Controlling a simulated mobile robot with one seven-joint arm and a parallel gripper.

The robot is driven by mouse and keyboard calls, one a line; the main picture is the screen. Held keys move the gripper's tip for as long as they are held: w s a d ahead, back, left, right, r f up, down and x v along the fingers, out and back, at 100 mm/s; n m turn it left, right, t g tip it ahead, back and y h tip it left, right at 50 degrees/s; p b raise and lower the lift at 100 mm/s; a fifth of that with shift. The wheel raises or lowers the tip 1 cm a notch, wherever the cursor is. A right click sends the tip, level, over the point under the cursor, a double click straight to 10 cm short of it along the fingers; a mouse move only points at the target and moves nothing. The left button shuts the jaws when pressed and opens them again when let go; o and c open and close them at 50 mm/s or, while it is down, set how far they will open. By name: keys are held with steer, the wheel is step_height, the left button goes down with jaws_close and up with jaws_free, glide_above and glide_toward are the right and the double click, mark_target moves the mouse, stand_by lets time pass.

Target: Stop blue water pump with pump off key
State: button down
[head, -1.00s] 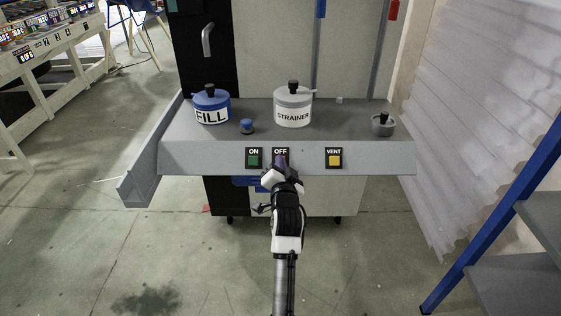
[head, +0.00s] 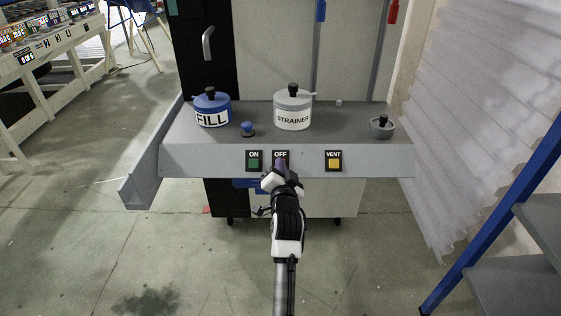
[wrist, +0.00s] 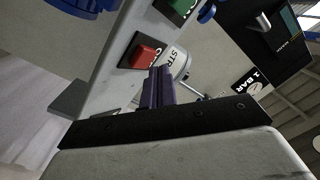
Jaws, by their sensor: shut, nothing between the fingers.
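The OFF key (head: 280,155) sits on the front face of the grey console, between the green ON key (head: 254,161) and the yellow VENT key (head: 334,161). My gripper covers most of it in the head view. In the wrist view the OFF key is a red raised button (wrist: 144,56) on a black plate, standing out. My gripper (head: 281,165) is in front of the OFF key, its purple fingers (wrist: 157,88) shut and empty. The fingertips appear close beside the red button; I cannot tell whether they touch. A blue part (head: 246,183), possibly the pump, shows partly under the console.
On the console top (head: 340,122) stand a blue FILL pot (head: 212,107), a white STRAINER pot (head: 292,109), a blue knob (head: 248,129) and a small grey pot (head: 382,128). A blue-framed shelf (head: 495,210) stands at right.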

steer(key=shift+s+r, duration=0.1)
steer(key=s+r+p, duration=0.3)
steer(key=shift+s+r+p, duration=0.2)
steer(key=shift+s+p, duration=0.05)
steer(key=shift+p, duration=0.05)
stand_by(0.4)
stand_by(0.6)
